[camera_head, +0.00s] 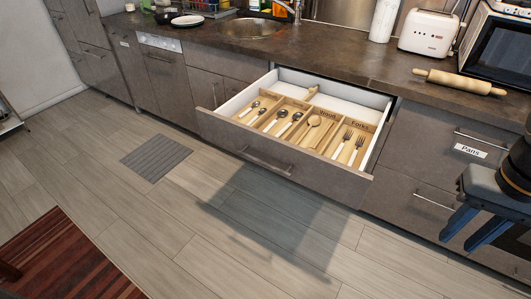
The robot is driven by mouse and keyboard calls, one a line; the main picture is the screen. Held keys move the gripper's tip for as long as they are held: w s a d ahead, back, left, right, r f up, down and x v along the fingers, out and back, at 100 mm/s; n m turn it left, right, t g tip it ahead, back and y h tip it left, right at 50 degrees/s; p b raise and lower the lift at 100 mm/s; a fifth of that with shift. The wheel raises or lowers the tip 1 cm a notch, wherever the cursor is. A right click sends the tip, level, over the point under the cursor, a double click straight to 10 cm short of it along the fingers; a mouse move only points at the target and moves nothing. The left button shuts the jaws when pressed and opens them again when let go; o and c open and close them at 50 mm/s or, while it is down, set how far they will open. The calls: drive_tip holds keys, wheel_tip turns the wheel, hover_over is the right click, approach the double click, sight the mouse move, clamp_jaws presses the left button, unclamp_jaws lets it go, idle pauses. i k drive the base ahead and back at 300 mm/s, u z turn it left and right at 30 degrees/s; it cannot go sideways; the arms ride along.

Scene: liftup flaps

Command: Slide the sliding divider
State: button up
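The drawer (272,170) under the counter is pulled open. Inside it lies a wooden cutlery divider (290,103) with several compartments, some labelled "Wood" and "Forks". It holds spoons, a wooden spoon (313,128) and forks (350,145). It fills the front part of the drawer, and the white drawer bottom (338,104) is bare behind it. A small wooden piece (311,91) stands up at its back edge. My gripper (459,238) is at the right edge of the view, right of the drawer and apart from it. Its two fingers are spread, with nothing between them.
The counter above holds a sink (254,27), a white toaster (428,33), a rolling pin (458,81) and a microwave (499,50). A drawer labelled "Pans" (470,150) is shut behind my gripper. The floor before the open drawer is clear, with a grey mat (156,158) at left.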

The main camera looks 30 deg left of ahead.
sight(314, 91)
drive_tip(key=z, duration=1.15)
drive_tip(key=i, duration=0.1)
drive_tip(key=u, duration=2.05)
drive_tip(key=i, duration=0.95)
drive_tip(key=z, duration=0.8)
